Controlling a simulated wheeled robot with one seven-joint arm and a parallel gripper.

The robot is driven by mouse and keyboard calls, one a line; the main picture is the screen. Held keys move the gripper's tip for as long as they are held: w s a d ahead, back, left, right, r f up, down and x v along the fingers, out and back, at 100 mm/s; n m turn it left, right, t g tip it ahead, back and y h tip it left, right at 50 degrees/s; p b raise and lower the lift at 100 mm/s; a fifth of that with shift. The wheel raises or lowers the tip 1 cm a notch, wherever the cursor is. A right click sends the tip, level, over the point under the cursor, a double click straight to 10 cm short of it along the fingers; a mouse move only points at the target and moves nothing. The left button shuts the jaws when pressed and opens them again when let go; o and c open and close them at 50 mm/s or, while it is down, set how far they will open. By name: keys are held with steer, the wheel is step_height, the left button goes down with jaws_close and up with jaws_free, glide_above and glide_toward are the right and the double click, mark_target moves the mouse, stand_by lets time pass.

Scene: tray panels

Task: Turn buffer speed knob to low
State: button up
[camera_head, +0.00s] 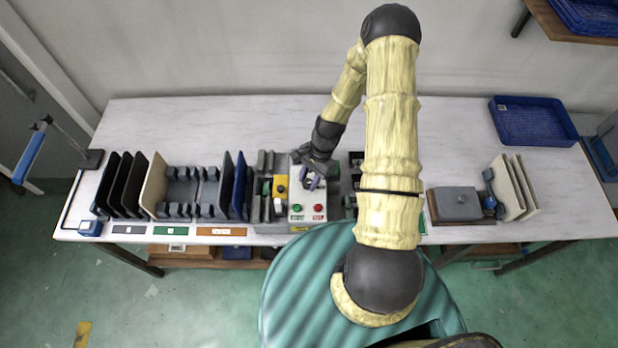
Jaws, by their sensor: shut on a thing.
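A light control box (306,206) stands near the middle of the table. It has a green button (296,208) and a red button (318,207) on its front part. A yellow piece (280,187) stands just left of the box.
Dark and tan panels (128,184) stand in racks at the left, with blue panels (240,185) nearer the box. A grey block (459,204) and pale panels (510,187) are at the right. A blue tray (533,122) lies back right. The table's back strip is clear.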

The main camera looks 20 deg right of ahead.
steer(key=shift+n+b, duration=0.3)
steer(key=shift+n, duration=0.1)
steer(key=n+b, duration=0.1)
steer(key=n+g+h+b, duration=0.1)
steer(key=n, duration=0.1)
steer(key=shift+w+a+f+n, duration=0.1)
steer(key=shift+w+n, duration=0.05)
steer(key=shift+n, duration=0.15)
steer(key=n+b, duration=0.1)
steer(key=n, duration=0.1)
steer(key=n+g+h+b, duration=0.1)
steer(key=n, duration=0.1)
steer(key=shift+a+n+h, duration=0.1)
steer(key=shift+n+h, duration=0.2)
steer(key=n+h, duration=0.1)
steer(key=n, duration=0.1)
steer(key=n+b, duration=0.1)
steer(key=n, duration=0.1)
steer(key=shift+w+a+n+h, duration=0.1)
steer(key=shift+a+n+h, duration=0.05)
steer(key=shift+n+h, duration=0.2)
steer(key=n+h+b, duration=0.1)
steer(key=n, duration=0.3)
steer(key=shift+h+b, duration=0.35)
steer(key=shift+n, duration=0.25)
steer(key=o, duration=1)
steer(key=shift+c, duration=0.2)
steer(key=shift+r, duration=0.2)
